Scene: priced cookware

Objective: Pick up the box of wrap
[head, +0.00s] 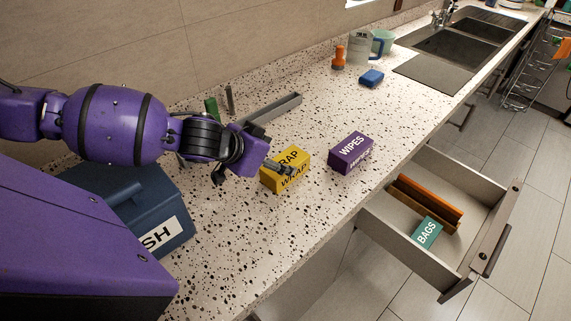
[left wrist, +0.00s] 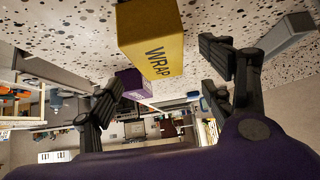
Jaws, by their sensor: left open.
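The yellow box of wrap (head: 291,179) stands on the speckled counter, lettered WRAP on its top and front. My left gripper (head: 279,167) is at the box's left side in the head view and overlaps part of its top. In the left wrist view the box of wrap (left wrist: 152,42) appears beyond and between the two fingers of my left gripper (left wrist: 165,85). The fingers are spread wide with nothing held between them. I cannot tell whether a finger touches the box. My right gripper is not in view.
A purple WIPES box (head: 350,153) stands right of the wrap. A dark blue bin (head: 128,214) is at the left. A grey tray (head: 272,108) lies behind. An open drawer (head: 413,247) holds a green BAGS box (head: 427,232). The counter's front strip is clear.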

